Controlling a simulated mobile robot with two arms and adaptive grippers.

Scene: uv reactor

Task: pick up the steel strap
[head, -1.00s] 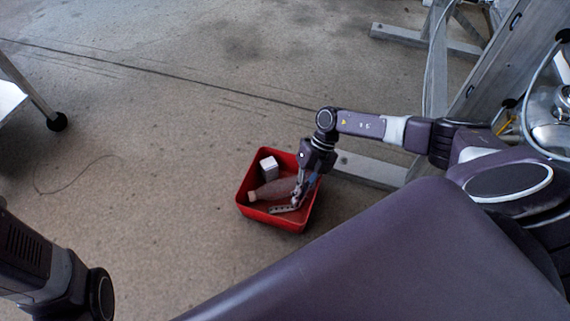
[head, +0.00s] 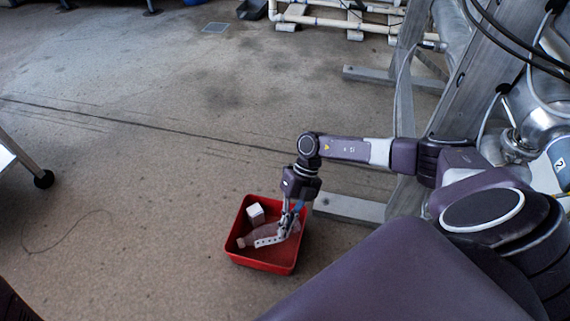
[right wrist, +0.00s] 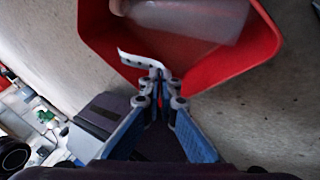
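The steel strap (head: 267,241) is a pale flat strip with a row of holes. In the head view it shows over the red bin (head: 262,265), in front of a clear bottle. My right gripper (head: 281,236) points down at the bin and is shut on one end of the strap. In the right wrist view the strap (right wrist: 140,58) sticks out from between the closed fingertips (right wrist: 160,78), its free end curving left over the bin's red wall. The held end is hidden by the fingers. My left gripper is out of view.
The bin also holds a clear bottle (head: 254,238) and a small white box (head: 256,214). A metal frame foot (head: 350,208) lies on the floor just right of the bin. The concrete floor left of the bin is mostly clear, with a thin wire (head: 60,240) there.

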